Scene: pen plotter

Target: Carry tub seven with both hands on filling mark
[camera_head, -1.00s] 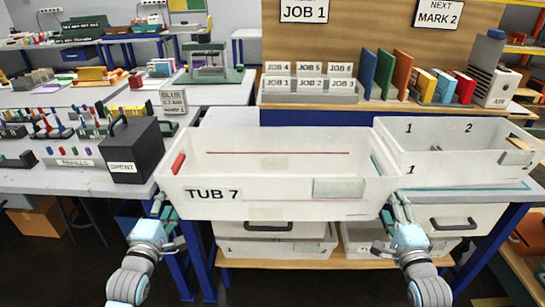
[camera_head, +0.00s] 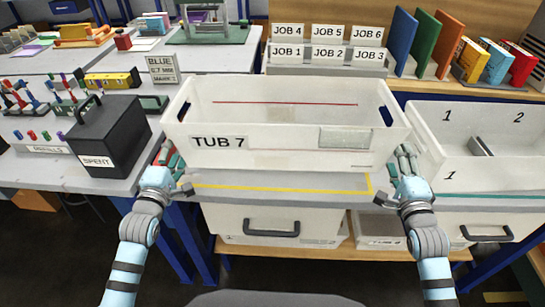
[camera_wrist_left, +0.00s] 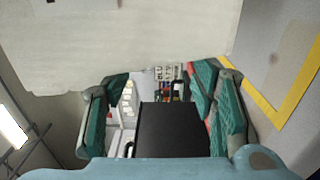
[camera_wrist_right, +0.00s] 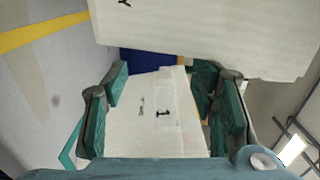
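Tub seven (camera_head: 290,150), a white open tub labelled TUB 7, stands upright on the table inside a yellow outlined mark (camera_head: 270,189), whose front line and right corner show. Its dark side slots show no fingers in them. My left gripper (camera_head: 172,160) is beside the tub's lower left end, and my right gripper (camera_head: 405,162) is beside its lower right end. In the left wrist view my left gripper (camera_wrist_left: 160,100) has its fingers apart with nothing between them. In the right wrist view my right gripper (camera_wrist_right: 160,95) is likewise open and empty. The tub's floor is partly hidden.
A black SPENT box (camera_head: 108,138) stands left of my left gripper. A white divided bin (camera_head: 470,165), numbered 1 and 2, stands close on the right. Job boxes (camera_head: 328,62) and coloured binders (camera_head: 425,48) are behind. Drawers (camera_head: 270,222) are below the tabletop.

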